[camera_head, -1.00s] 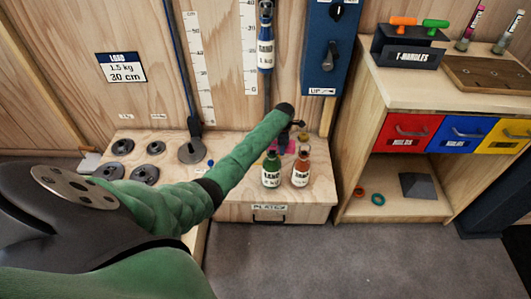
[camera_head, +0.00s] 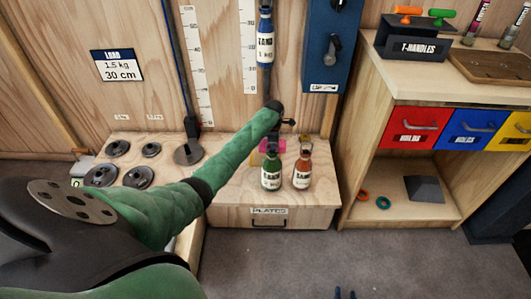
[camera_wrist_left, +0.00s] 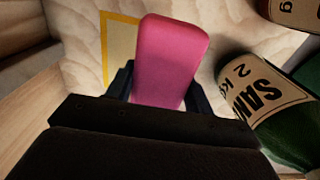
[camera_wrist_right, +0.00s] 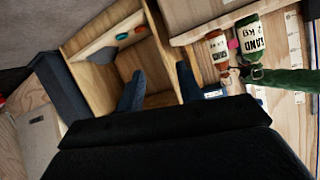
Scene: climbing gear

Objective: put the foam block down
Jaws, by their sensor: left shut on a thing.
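The pink foam block (camera_wrist_left: 172,60) is gripped between the dark fingers of my left gripper (camera_wrist_left: 160,92), fills the middle of the left wrist view, and sits above or on the pale wooden box top. A yellow outline (camera_wrist_left: 104,50) marked on the wood shows just left of the block. I cannot tell whether the block touches the wood. In the head view the block (camera_head: 272,145) is partly hidden behind the green sand bottle.
A green sand bottle (camera_head: 271,172) and a red-brown one (camera_head: 302,170) stand close in front of the block. Dark weight plates (camera_head: 140,176) lie on the box top to the left. A shelf unit (camera_head: 350,180) stands right; the grey floor (camera_head: 400,260) before it is clear.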

